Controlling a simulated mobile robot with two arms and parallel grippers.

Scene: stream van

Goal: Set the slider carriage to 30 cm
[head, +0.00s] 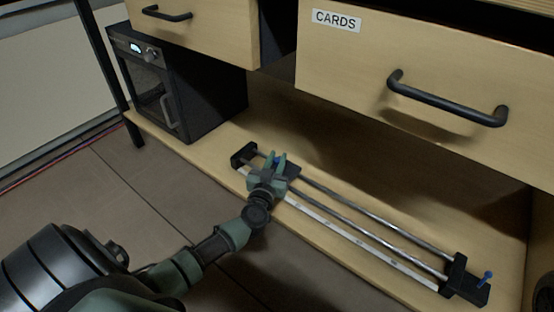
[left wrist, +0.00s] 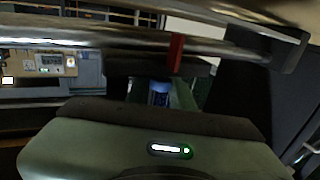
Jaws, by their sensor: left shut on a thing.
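The slider lies on the low wooden shelf, with two metal rods (head: 365,218) between a black left end block (head: 243,155) and a black right end block (head: 455,272). A pale scale strip (head: 350,238) runs along its near side; its numbers are too small to read. The dark carriage (head: 291,169) is near the left end, partly hidden by my left gripper (head: 275,163). The gripper is shut on the carriage's blue knob (left wrist: 159,93). In the left wrist view a red pointer (left wrist: 175,54) stands just beyond the knob, in front of a rod (left wrist: 90,38). My right gripper is out of view.
A drawer labelled CARDS (head: 440,70) with a black handle (head: 447,103) overhangs the slider. A black oven-like box (head: 160,90) stands at the shelf's left. A blue-topped screw (head: 487,277) rises at the slider's right end. The rods right of the carriage are clear.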

